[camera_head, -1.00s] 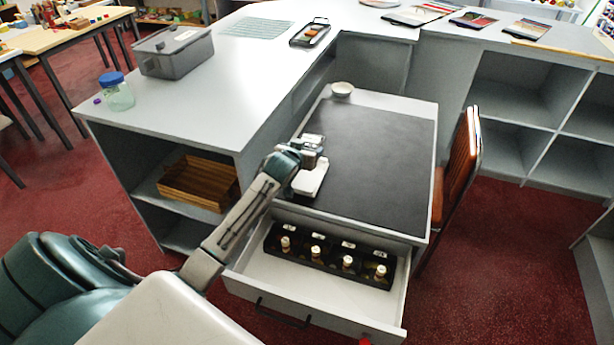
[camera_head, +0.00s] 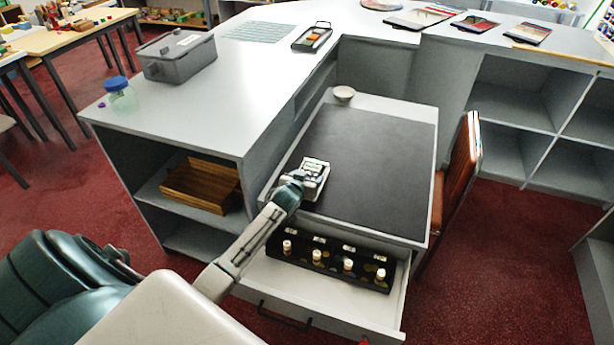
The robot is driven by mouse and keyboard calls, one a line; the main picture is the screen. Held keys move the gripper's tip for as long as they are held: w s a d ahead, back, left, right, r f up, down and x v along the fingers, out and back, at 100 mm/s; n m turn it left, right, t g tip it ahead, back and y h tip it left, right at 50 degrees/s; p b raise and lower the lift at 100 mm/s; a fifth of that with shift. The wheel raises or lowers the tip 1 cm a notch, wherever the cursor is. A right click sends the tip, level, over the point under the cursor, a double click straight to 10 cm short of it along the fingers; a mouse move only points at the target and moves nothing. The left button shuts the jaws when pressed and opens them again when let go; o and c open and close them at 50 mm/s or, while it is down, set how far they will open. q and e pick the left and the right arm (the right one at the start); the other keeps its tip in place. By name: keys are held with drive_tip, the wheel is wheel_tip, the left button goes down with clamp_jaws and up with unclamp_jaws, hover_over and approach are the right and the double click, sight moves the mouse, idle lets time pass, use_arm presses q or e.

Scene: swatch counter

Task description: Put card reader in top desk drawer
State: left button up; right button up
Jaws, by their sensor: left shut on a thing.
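The card reader (camera_head: 316,165) is a small pale block over the left front part of the desk's dark mat (camera_head: 372,160). My left gripper (camera_head: 305,180) is shut on it and hides much of it. I cannot tell whether the reader touches the mat. The top desk drawer (camera_head: 262,281) is pulled open below the desk's front edge. A black tray with several white-topped pegs or bottles sits at its back, and its front part is bare. My right gripper is not in view.
A small bowl (camera_head: 343,93) stands at the mat's far edge. A brown chair (camera_head: 461,170) is close to the desk's right side. The counter at left holds a grey bin (camera_head: 176,60), a blue-lidded jar (camera_head: 121,97) and a black tray (camera_head: 312,37). A wooden crate (camera_head: 202,186) sits on the shelf below.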

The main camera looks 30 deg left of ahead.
use_arm(q)
drive_tip(key=shift+f, duration=0.15)
drive_tip(key=o, duration=1.2)
drive_tip(key=shift+c, duration=0.2)
